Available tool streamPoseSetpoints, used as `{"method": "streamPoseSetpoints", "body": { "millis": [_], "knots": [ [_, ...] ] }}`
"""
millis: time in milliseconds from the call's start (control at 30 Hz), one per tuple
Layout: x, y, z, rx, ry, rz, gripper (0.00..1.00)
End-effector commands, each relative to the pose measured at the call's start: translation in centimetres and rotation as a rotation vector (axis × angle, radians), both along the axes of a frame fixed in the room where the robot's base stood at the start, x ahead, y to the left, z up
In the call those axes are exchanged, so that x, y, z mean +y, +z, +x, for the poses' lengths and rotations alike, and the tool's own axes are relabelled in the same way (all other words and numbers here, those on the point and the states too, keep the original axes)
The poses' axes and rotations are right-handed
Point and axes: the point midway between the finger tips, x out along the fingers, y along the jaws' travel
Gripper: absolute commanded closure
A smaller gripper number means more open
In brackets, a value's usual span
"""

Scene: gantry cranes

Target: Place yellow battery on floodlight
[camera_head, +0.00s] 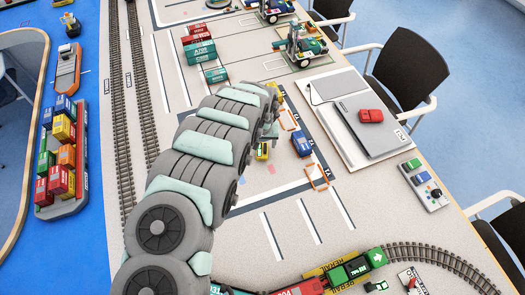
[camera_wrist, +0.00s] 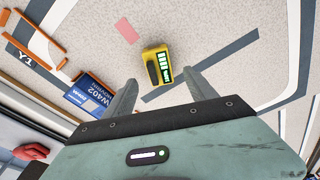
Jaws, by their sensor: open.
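The yellow battery (camera_wrist: 165,58) lies on the pale table top in the wrist view, with a dark side and a row of green bars on its face. It stands just beyond my fingertips, roughly centred between them. In the head view a small yellow part of it (camera_head: 262,151) shows beside my arm, which hides the rest. My gripper (camera_wrist: 157,80) is open and empty, its two fingers apart. I cannot make out a floodlight for certain in either view.
A blue block marked W402 (camera_wrist: 90,93) lies left of the fingers; it also shows in the head view (camera_head: 301,143). A laptop (camera_head: 375,125) with a red toy car (camera_head: 371,116) lies to the right. Toy containers (camera_head: 200,47) stand behind. A toy train (camera_head: 350,270) sits in front.

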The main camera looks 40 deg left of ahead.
Motion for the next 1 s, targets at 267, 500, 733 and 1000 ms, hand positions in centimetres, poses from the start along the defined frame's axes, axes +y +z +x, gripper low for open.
{"method": "streamPoseSetpoints", "body": {
  "millis": [267, 500, 733, 1000],
  "knots": [
    [0.0, -3.5, 0.4, -0.003, 0.0, -0.004, 0.35],
    [0.2, -4.6, 0.4, 0.001, 0.0, -0.002, 0.35],
    [0.3, -4.6, 0.4, 0.001, 0.0, -0.001, 0.35],
    [0.3, -4.5, 0.4, -0.001, 0.0, -0.001, 0.55]
  ]
}}
